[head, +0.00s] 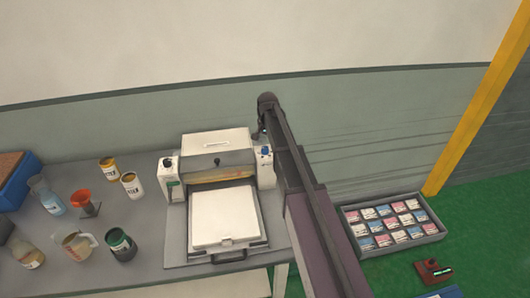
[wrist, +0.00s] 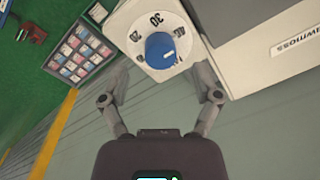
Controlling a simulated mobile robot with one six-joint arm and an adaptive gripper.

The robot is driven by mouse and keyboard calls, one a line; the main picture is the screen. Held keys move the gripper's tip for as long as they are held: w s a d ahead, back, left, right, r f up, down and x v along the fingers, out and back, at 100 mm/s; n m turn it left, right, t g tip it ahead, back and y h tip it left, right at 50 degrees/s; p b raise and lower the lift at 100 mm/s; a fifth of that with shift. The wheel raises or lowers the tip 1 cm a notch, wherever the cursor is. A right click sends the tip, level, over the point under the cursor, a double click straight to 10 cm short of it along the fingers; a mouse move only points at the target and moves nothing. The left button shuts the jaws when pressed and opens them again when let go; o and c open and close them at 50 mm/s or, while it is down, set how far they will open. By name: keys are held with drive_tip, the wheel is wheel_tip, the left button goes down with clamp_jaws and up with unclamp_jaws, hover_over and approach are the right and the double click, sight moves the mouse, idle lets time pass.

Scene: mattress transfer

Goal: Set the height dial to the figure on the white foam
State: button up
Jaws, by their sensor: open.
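The height dial (wrist: 161,50) is a blue knob on a white face with black figures around it; 30 and 20 can be made out, the others are hard to read. In the head view the blue dial (head: 265,151) sits on the machine's right side. My gripper (wrist: 162,80) is open, its fingers spread either side of the knob, with no contact visible. In the head view my gripper (head: 261,134) is small and partly hidden by my arm. The white foam (head: 225,215) appears to be the pale slab on the machine's front tray; no figure is legible on it.
The white machine (head: 215,145) stands on a grey table (head: 150,265). Cups, jars and jugs, including a dark green can (head: 121,245), stand at the left. A tray of small cards (head: 350,215) lies to the right, above green floor. A yellow post (head: 480,105) rises at the right.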

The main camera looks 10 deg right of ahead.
sight(265, 150)
drive_tip(key=shift+f+b, duration=1.15)
drive_tip(key=shift+f, duration=0.3)
clamp_jaws()
